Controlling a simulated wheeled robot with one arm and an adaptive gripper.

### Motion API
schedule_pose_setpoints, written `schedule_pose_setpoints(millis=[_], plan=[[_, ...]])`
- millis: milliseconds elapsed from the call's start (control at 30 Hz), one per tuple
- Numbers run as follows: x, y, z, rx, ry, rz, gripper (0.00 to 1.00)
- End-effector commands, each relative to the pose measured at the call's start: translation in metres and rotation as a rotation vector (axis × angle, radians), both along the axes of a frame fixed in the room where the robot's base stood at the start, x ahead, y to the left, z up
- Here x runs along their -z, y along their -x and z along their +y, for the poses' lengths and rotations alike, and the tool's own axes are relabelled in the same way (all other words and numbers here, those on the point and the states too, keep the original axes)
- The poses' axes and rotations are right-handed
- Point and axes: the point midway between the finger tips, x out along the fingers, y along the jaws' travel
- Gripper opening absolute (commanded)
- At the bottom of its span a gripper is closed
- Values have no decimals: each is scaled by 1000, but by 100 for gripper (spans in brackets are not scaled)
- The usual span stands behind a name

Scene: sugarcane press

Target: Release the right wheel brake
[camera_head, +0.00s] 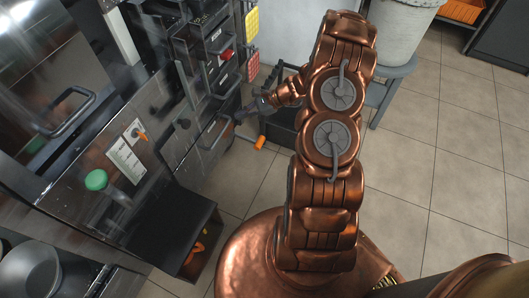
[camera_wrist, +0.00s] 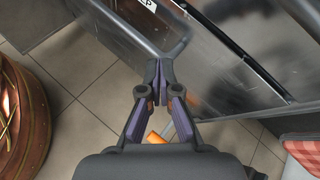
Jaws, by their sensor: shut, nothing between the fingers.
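An orange lever (camera_head: 260,142), which looks like a wheel brake, sticks out low by the floor at the far lower corner of the steel machine (camera_head: 75,165). In the wrist view its orange end (camera_wrist: 156,138) shows below and partly behind my gripper's fingers; its wheel is hidden. More orange parts (camera_head: 192,256) show under the near end of the machine. My gripper (camera_head: 240,116) is shut and empty, above the floor at the machine's front.
A dark shelf (camera_head: 170,222) juts out from the machine's front. A dark bin (camera_head: 282,125) stands behind my arm. A light bucket (camera_head: 400,30) on a grey stool (camera_head: 385,88) is at the back. Tiled floor (camera_head: 450,150) is free at right.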

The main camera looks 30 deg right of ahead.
Motion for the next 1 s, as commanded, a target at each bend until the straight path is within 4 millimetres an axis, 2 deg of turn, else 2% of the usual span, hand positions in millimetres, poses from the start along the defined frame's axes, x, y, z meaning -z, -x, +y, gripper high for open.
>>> schedule_pose_setpoints(millis=[33,267,400,600,700,800,1000], plan=[[32,0,-14,53,-17,18,0],[133,7,-70,280,-85,88,0],[198,20,-103,420,-122,134,0],[273,45,-138,583,-162,190,0],[296,55,-148,635,-171,208,0],[310,61,-154,666,-178,220,0],[314,64,-158,682,-180,225,0]])
